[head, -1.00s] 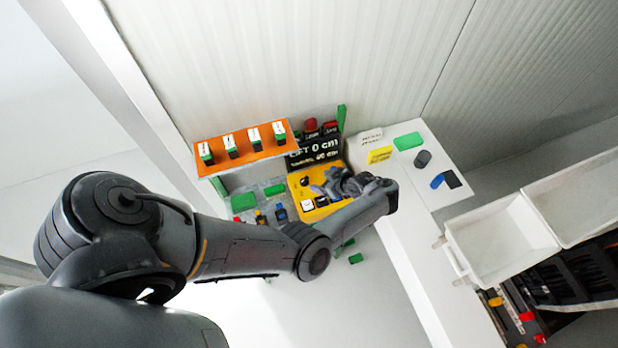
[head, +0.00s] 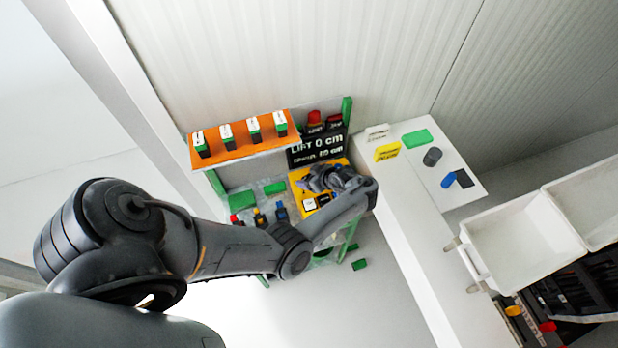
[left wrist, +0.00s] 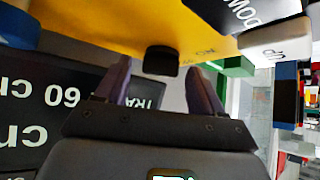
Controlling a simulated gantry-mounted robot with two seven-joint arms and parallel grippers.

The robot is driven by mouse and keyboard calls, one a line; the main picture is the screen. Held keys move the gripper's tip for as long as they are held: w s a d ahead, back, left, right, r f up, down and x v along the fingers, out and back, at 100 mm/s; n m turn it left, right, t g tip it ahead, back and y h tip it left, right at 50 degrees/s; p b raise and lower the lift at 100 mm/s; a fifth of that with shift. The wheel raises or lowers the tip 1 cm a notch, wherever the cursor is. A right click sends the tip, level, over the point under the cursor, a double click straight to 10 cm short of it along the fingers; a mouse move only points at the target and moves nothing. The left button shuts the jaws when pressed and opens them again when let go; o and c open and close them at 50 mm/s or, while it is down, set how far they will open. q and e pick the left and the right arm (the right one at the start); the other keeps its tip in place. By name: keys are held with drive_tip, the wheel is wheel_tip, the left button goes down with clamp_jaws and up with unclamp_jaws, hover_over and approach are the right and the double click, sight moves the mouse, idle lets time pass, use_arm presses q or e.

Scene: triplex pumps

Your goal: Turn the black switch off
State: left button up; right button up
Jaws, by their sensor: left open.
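The black switch (left wrist: 161,62) is a small dark knob on the yellow panel (left wrist: 110,22) in the left wrist view. My left gripper (left wrist: 160,72) is open, with one finger to each side of the switch. I cannot tell whether the fingers touch it. In the head view my left gripper (head: 311,180) is over the upper part of the yellow panel (head: 297,187) and hides the switch. My right gripper is not in view.
The panel's white UP button (left wrist: 273,42) and black DOWN button (left wrist: 240,12) are close by. A black display (head: 316,149) stands behind the panel. An orange shelf (head: 240,152) is to the left. A white counter (head: 425,240) with small items lies right.

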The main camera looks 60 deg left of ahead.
use_arm(q)
drive_tip(key=c, duration=1.1)
drive_tip(key=shift+o, duration=0.2)
drive_tip(key=shift+s+r+m+t+p, duration=0.1)
drive_tip(key=shift+r+m+t+p, duration=0.2)
drive_tip(key=shift+p, duration=0.55)
drive_tip(key=m+t+p, duration=0.1)
drive_tip(key=m+p, duration=0.1)
drive_tip(key=shift+s+t+p, duration=0.15)
drive_tip(key=shift+t+p, duration=0.15)
drive_tip(key=m+t+p, duration=0.1)
drive_tip(key=m+p, duration=0.1)
drive_tip(key=shift+f+m+t, duration=0.15)
drive_tip(key=shift+m+t, duration=0.15)
drive_tip(key=shift+t, duration=0.1)
drive_tip(key=shift+m+t+p, duration=0.4)
drive_tip(key=shift+f, duration=0.1)
